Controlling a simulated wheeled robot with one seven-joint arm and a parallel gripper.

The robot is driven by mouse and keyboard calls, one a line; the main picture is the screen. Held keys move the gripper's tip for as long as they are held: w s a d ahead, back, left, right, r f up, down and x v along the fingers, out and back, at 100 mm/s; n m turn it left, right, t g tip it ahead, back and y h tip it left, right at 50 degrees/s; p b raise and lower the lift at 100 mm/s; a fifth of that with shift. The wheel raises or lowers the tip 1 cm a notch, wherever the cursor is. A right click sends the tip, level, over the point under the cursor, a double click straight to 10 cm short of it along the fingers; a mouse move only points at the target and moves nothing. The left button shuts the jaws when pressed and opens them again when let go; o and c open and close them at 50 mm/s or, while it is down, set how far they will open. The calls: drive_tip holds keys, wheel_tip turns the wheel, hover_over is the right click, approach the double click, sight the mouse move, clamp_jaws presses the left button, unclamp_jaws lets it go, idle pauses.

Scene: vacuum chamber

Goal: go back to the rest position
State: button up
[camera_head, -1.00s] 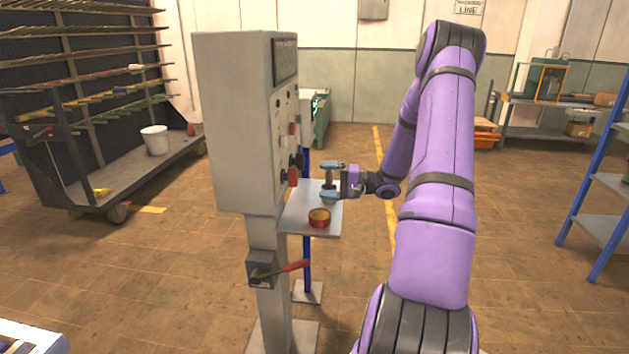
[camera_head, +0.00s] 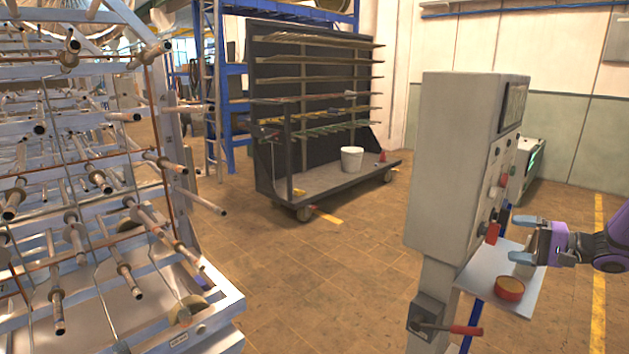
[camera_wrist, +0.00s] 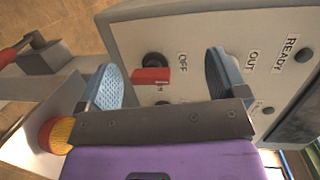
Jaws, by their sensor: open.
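My gripper (camera_head: 520,240) is at the right of the head view, open, above a small grey shelf on the control cabinet (camera_head: 455,170). Its two blue fingers point left toward the cabinet's front panel. In the wrist view the fingers of my gripper (camera_wrist: 163,82) stand wide apart with nothing held. A red switch handle (camera_wrist: 150,76) beside the OFF label shows between them, on the panel beyond. In the head view this red handle (camera_head: 492,233) is left of the fingertips, seemingly apart from them. Most of my arm is out of view.
A red round tin (camera_head: 510,288) sits on the shelf (camera_head: 487,268) below my gripper. A red-handled lever (camera_head: 465,330) juts from the cabinet's post. A metal rack with protruding rods (camera_head: 100,190) stands close at left. The floor (camera_head: 310,270) between is clear.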

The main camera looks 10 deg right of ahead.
drive_tip(key=s+a+r+n+g+h, duration=0.1)
drive_tip(key=s+a+r+n+g, duration=0.2)
drive_tip(key=a, duration=0.4)
drive_tip(key=s+a+r+n+g+h, duration=0.1)
drive_tip(key=s+a+r+g+h, duration=0.2)
drive_tip(key=a, duration=0.4)
drive_tip(key=s+a+r+n+g, duration=0.1)
drive_tip(key=s+a+r+g, duration=0.15)
drive_tip(key=a+r, duration=0.3)
drive_tip(key=s+a+r+n+t+h, duration=0.1)
drive_tip(key=s+a+r+h, duration=0.2)
drive_tip(key=s, duration=0.5)
drive_tip(key=s+a+r+n+t+h, duration=0.2)
drive_tip(key=s+a+r+h, duration=0.2)
drive_tip(key=s, duration=0.5)
drive_tip(key=shift+a+r+h, duration=0.3)
drive_tip(key=shift+r+h, duration=0.05)
drive_tip(key=shift+h, duration=0.25)
